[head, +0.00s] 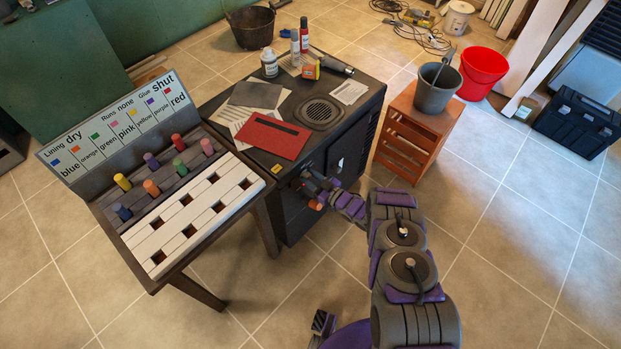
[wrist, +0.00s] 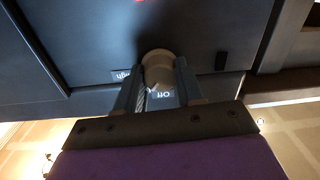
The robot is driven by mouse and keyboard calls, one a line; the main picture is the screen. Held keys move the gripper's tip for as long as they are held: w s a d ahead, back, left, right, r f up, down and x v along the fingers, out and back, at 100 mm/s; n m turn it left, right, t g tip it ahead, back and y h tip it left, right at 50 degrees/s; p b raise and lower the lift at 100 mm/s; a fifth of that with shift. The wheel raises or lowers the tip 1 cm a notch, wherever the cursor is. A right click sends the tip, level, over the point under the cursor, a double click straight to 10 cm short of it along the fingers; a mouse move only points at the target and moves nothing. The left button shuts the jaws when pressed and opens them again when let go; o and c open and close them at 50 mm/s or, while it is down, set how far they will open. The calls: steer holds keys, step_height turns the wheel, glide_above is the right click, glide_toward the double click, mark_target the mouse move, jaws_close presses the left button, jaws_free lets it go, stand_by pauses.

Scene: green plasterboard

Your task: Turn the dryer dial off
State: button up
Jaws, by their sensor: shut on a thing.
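The dryer (head: 340,130) is a dark cabinet in the middle of the head view, with papers and bottles on its top. Its dial (wrist: 158,68) is a round brownish knob on the dark front panel in the wrist view. An "off" label (wrist: 162,94) and a partly hidden "high" label (wrist: 128,74) show beside the dial. My gripper (wrist: 160,80) is shut on the dial, one finger on each side of it. In the head view my gripper (head: 318,188) is at the dryer's front face, and the dial is hard to make out there.
A sloped stand (head: 175,190) with coloured pegs and a sign is left of the dryer. An orange crate (head: 402,150) bearing a grey bucket (head: 437,90) stands close to the right, with a red bucket (head: 483,70) behind. The tiled floor at front right is clear.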

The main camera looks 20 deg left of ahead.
steer(key=shift+n, duration=0.3)
steer(key=shift+c, duration=0.2)
steer(key=n+p, duration=0.1)
steer(key=n, duration=0.2)
steer(key=shift+s+d+f, duration=0.1)
steer(key=shift+s+n, duration=0.1)
steer(key=shift+n, duration=2)
steer(key=shift+f, duration=0.1)
steer(key=o, duration=1)
steer(key=shift+o, duration=0.2)
steer(key=p+v, duration=0.2)
steer(key=v, duration=1.5)
steer(key=shift+d+r, duration=0.15)
steer(key=shift+r, duration=0.1)
